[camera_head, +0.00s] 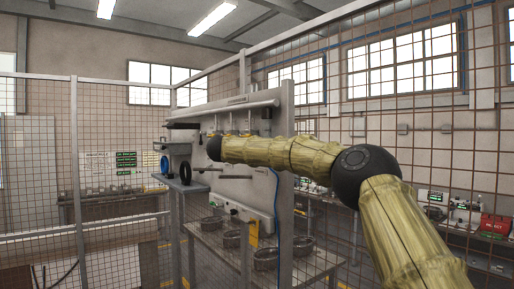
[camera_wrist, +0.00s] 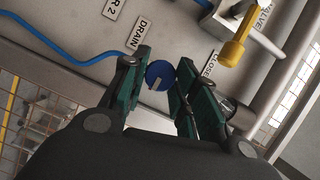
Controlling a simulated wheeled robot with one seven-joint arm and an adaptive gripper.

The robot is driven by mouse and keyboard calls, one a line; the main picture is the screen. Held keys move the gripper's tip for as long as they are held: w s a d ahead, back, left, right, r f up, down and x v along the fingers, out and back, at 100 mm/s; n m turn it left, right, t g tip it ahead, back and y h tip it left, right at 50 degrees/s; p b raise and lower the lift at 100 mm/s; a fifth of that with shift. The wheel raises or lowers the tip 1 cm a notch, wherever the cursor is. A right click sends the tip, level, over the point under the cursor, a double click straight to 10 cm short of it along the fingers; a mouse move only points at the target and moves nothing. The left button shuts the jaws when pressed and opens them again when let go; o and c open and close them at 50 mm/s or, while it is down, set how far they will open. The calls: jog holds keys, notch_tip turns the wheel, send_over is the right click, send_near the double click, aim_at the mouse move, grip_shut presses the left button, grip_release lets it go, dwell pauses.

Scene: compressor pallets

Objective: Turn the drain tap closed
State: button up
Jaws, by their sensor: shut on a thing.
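The drain tap is a round blue knob (camera_wrist: 158,72) with a pale bar across its face, seen in the wrist view on a grey panel (camera_wrist: 180,28). A DRAIN label (camera_wrist: 131,33) is above it to the left, and a partly covered CLOSE label (camera_wrist: 213,66) is to its right. My gripper (camera_wrist: 163,68) has its dark green fingers on either side of the knob and is shut on it. The bar slants, rising to the right. In the head view my arm reaches toward the panel; the knob and fingers cannot be made out there.
A yellow-handled valve (camera_wrist: 232,50) and a metal pipe (camera_wrist: 286,80) are right of the knob. A blue hose (camera_wrist: 62,57) runs at the left. In the head view, a bench with several round trays (camera_head: 232,239) stands below the panel, and mesh fencing (camera_head: 108,170) surrounds the area.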

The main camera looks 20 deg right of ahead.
jog(key=shift+f, duration=0.1)
dwell(0.4)
jog(key=o, duration=1)
jog(key=v, duration=1.2)
jog(key=shift+w, duration=0.1)
